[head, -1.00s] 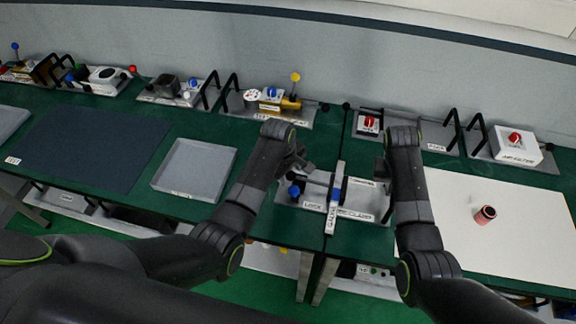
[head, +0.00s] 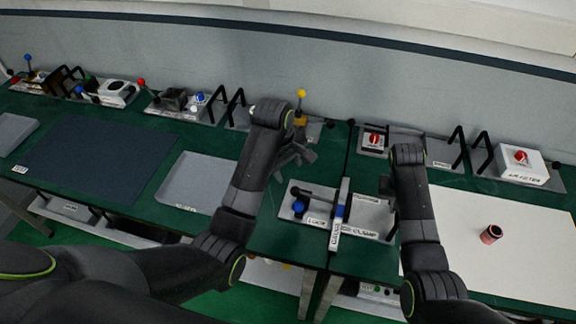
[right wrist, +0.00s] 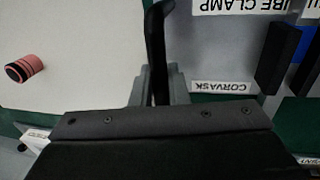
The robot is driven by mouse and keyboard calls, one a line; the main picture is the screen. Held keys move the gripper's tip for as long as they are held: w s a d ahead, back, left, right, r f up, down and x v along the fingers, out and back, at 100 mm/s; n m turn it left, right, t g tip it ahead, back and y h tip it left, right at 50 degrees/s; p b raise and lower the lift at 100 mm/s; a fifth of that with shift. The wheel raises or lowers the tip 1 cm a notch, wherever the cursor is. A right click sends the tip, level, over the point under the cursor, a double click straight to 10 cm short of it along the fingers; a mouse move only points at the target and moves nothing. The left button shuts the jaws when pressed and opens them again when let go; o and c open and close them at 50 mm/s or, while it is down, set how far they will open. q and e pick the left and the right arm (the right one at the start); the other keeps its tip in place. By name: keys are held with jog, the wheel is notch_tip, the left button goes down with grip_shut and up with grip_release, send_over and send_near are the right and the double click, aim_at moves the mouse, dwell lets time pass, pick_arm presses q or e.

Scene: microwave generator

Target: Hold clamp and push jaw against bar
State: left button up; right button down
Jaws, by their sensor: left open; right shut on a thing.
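The tube clamp is a pale metal plate (head: 371,217) with a white upright bar (head: 339,215), a blue piece at the bar, and a LOCK label. A blue knob (head: 298,207) and a dark rod sit left of the bar. My right gripper (right wrist: 155,88) is shut on a black upright handle (right wrist: 157,35) at the clamp's right side. The right wrist view also shows a black jaw block (right wrist: 279,58) beside the blue piece (right wrist: 299,68). My left gripper (head: 297,155) is open and empty, above and behind the blue knob, apart from it.
A white board (head: 465,250) with a reddish cylinder (head: 491,234) lies to the right. A grey tray (head: 185,190) and a dark mat (head: 85,160) lie to the left. Several stations with black handles, knobs and a white box (head: 521,166) line the back wall.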

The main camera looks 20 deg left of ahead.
jog(key=c, duration=1.3)
grip_release()
